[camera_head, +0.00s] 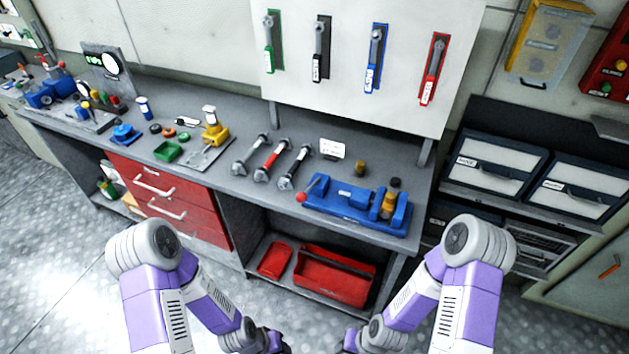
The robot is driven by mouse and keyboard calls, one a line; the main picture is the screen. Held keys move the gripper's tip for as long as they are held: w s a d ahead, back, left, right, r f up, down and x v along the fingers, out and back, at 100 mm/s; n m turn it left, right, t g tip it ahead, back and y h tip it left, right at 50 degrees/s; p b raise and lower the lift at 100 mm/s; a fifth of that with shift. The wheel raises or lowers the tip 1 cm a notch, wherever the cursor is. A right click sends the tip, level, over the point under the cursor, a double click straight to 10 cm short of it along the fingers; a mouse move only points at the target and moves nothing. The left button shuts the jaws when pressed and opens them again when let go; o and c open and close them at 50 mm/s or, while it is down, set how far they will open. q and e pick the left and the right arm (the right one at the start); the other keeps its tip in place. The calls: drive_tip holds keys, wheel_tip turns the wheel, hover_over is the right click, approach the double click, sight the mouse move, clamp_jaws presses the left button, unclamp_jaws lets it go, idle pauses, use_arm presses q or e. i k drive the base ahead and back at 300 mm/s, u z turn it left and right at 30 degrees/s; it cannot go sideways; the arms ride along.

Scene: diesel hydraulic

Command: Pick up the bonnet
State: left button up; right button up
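No part is marked as the bonnet, and I cannot tell for certain which one it is. Small candidates stand on the grey workbench (225,185). A blue part (124,133) sits at the left of the bench. A yellow valve-like part (214,130) with a pale top stands upright on a grey plate. A small brass-coloured piece (360,168) and a dark cap (395,183) sit behind a blue vise fixture (357,212), which holds a yellow piece (389,204). My two arms reach down to the bottom edge of the picture, and the fingers of both grippers are out of sight.
Three rods with dark ends (272,160) lie mid-bench, left of a white label (332,149). A green tray (168,151) lies left. Red bins (333,276) sit on the shelf below. Wrenches (320,50) hang behind. Grey drawers (490,163) stand right.

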sight(395, 182)
drive_tip(key=z, duration=1.2)
drive_tip(key=i, duration=0.7)
drive_tip(key=u, duration=4.45)
drive_tip(key=k, duration=2.65)
drive_tip(key=z, duration=1.05)
